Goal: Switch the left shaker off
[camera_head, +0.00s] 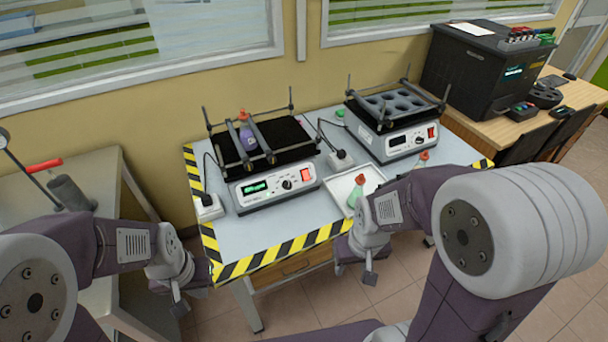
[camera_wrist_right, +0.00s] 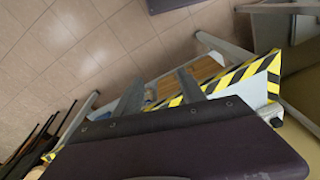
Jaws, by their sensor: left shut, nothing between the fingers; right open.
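The left shaker (camera_head: 274,190) stands on the table with a lit green display (camera_head: 255,187), a dark knob (camera_head: 287,184) and a red switch (camera_head: 306,175) on its front panel. A purple bottle with an orange cap (camera_head: 246,133) lies between the bars on its black platform. My left gripper (camera_head: 178,302) is shut and empty, low in front of the table's left corner, well apart from the shaker. My right gripper (camera_head: 370,272) is open and empty in front of the table edge; its two spread fingers also show in the right wrist view (camera_wrist_right: 160,92).
A second shaker (camera_head: 400,138) stands to the right. A white tray (camera_head: 342,188) holds a bottle with a red cap (camera_head: 358,190). Another red-capped bottle (camera_head: 423,160) is partly hidden by my right arm. Striped tape (camera_head: 270,255) edges the table (camera_head: 225,235).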

